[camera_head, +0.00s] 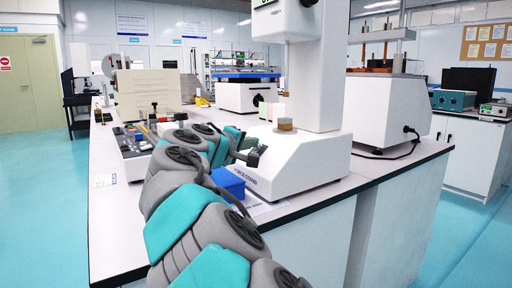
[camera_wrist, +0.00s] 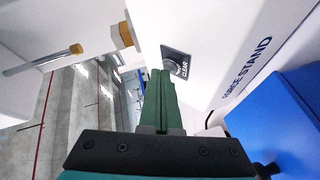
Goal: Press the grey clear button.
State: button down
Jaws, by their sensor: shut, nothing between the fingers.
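The grey clear button (camera_wrist: 171,66) sits on a small dark plate marked CLEAR on the white force stand in the wrist view. In the head view the force stand (camera_head: 302,172) stands on the bench, and I cannot make out the button there. My gripper (camera_wrist: 161,73) is shut and empty, its dark green fingers pointing at the plate. The fingertips overlap the button's lower left edge in the wrist view; whether they touch it I cannot tell. In the head view my gripper (camera_head: 258,155) is at the left side of the stand's base.
A blue box (camera_wrist: 285,120) lies close at the right in the wrist view; it shows below my gripper in the head view (camera_head: 229,182). A brass-coloured piece (camera_wrist: 122,36) projects from the stand. A tray of small parts (camera_head: 130,150) lies left on the bench.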

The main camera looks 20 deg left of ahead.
dwell(0.3)
jog(key=shift+s+a+r+p, duration=0.4)
jog(key=shift+r, duration=0.2)
jog(key=shift+r, duration=0.1)
jog(key=s+a+r+p, duration=0.2)
jog(key=r, duration=0.1)
jog(key=shift+s+r+p, duration=0.25)
jog(key=shift+p, duration=0.1)
dwell(0.6)
